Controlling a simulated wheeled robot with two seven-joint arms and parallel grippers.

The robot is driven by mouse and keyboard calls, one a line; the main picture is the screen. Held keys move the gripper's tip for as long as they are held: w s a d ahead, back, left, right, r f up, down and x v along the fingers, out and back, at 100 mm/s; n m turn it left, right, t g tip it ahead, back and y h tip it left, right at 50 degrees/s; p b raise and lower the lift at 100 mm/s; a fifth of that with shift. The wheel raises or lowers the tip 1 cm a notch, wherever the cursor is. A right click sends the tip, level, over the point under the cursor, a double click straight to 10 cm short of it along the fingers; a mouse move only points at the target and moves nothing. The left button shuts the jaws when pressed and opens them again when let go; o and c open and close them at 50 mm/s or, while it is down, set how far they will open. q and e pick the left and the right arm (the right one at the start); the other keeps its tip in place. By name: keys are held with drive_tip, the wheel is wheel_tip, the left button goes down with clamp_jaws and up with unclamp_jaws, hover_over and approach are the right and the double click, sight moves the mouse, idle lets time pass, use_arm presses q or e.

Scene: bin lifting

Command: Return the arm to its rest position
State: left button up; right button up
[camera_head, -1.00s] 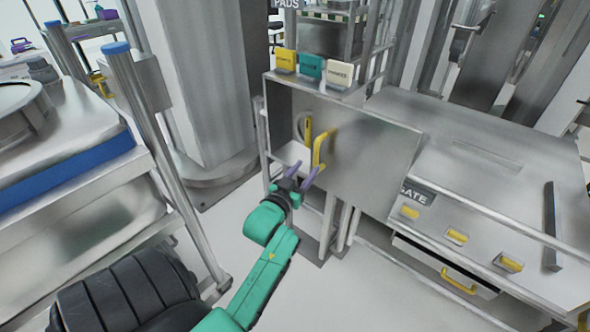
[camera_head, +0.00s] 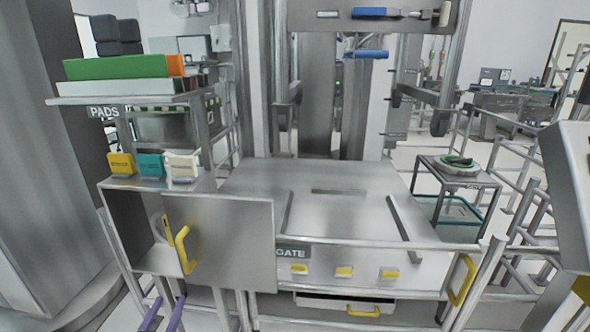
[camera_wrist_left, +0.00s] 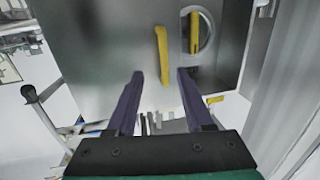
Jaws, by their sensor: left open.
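My left gripper (camera_head: 163,314) shows at the bottom left of the head view, only its two purple fingers in the frame. The fingers are apart, with nothing between them. It is below the partly open cabinet door (camera_head: 235,230) with its yellow handle (camera_head: 185,250). In the left wrist view the fingers (camera_wrist_left: 160,76) point towards the door's yellow handle (camera_wrist_left: 162,55); they do not close on it. The rest of my left arm is out of the head view. My right gripper is not in view.
A round piece with a yellow bar (camera_wrist_left: 195,35) is inside the cabinet. Yellow, teal and white blocks (camera_head: 150,165) stand on top. A metal bench with a GATE label (camera_head: 291,253) is to the right, behind a rail. A small side table (camera_head: 455,172) stands farther right.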

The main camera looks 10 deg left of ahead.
use_arm(q)
drive_tip(key=s+d+f+m+g+h+p, duration=0.15)
drive_tip(key=s+d+f+g, duration=0.25)
drive_tip(key=f, duration=0.9)
drive_tip(key=s+d+f+m+g+h+p, duration=0.1)
drive_tip(key=s+d+f+g+h+p, duration=0.2)
drive_tip(key=f, duration=1)
drive_tip(key=s+f+m+g+p, duration=0.1)
drive_tip(key=s+f+g, duration=0.3)
drive_tip(key=s, duration=0.9)
drive_tip(key=s+f+m+g+p, duration=0.1)
drive_tip(key=s+f+g, duration=0.4)
drive_tip(key=s+f, duration=0.5)
drive_tip(key=s+y+p, duration=0.1)
drive_tip(key=s, duration=0.1)
drive_tip(key=shift+s+d, duration=0.4)
